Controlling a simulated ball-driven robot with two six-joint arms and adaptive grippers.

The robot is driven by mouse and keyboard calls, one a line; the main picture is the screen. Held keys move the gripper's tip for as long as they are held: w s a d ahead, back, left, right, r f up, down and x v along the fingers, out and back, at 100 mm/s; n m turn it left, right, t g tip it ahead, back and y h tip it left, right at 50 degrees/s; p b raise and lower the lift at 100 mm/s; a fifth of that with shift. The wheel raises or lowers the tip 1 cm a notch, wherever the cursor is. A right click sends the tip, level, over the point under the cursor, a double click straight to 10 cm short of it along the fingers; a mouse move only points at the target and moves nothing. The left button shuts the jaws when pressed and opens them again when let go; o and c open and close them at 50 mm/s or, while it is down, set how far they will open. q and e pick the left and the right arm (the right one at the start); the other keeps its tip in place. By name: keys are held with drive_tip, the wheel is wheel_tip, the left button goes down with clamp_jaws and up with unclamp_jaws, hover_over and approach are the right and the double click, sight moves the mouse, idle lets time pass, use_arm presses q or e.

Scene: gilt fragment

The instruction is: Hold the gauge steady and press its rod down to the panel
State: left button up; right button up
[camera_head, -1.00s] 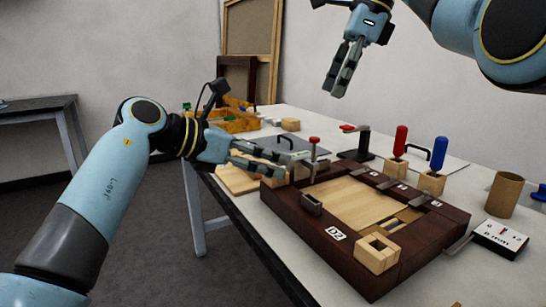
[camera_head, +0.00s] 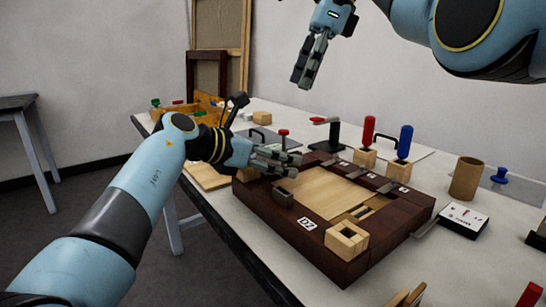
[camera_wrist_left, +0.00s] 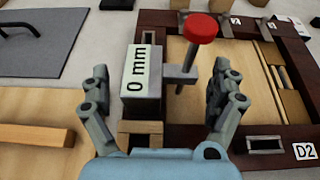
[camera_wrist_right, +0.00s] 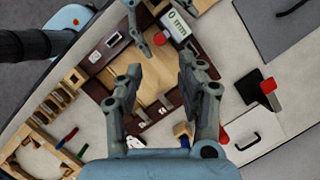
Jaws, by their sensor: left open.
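The gauge (camera_wrist_left: 143,85) is a grey block with a "0 mm" label, and its upright rod (camera_wrist_left: 187,62) carries a red knob (camera_wrist_left: 202,28). It stands at the left edge of the dark-framed wooden panel (camera_head: 325,190); in the head view mostly its red knob (camera_head: 283,132) shows, behind my gripper. My left gripper (camera_head: 292,162) is open beside the gauge; in the left wrist view its fingers (camera_wrist_left: 160,85) stand apart on either side of block and rod, with gaps. My right gripper (camera_head: 301,82) is open and empty, high above the table; the gauge shows ahead of it (camera_wrist_right: 178,25).
Red-handled (camera_head: 369,130) and blue-handled (camera_head: 405,140) tools stand behind the panel, near a dark stand (camera_head: 334,135). A small box with a dial (camera_head: 462,219) and a brown cup (camera_head: 467,178) lie to the right. A light wood block (camera_head: 346,243) sits on the near frame.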

sight(287, 131)
use_arm(q)
drive_tip(key=c, duration=1.3)
use_arm(e)
drive_tip(key=c, duration=0.3)
drive_tip(key=shift+n, duration=1.1)
drive_tip(key=c, duration=0.5)
drive_tip(key=n, duration=0.3)
drive_tip(key=r+n, duration=0.1)
drive_tip(key=shift+w+a+n+t, duration=0.1)
drive_tip(key=shift+w+n+t, duration=0.2)
drive_tip(key=shift+n, duration=0.1)
drive_tip(key=a+f+n, duration=0.1)
drive_tip(key=n, duration=0.7)
drive_tip(key=a+f+n+t+y, duration=0.1)
drive_tip(key=n, duration=0.7)
drive_tip(key=a+f+n+t, duration=0.1)
drive_tip(key=f+n, duration=0.1)
drive_tip(key=n, duration=0.6)
drive_tip(key=shift+s+a+y, duration=0.1)
drive_tip(key=shift+s+y, duration=0.3)
drive_tip(key=shift+f, duration=2.15)
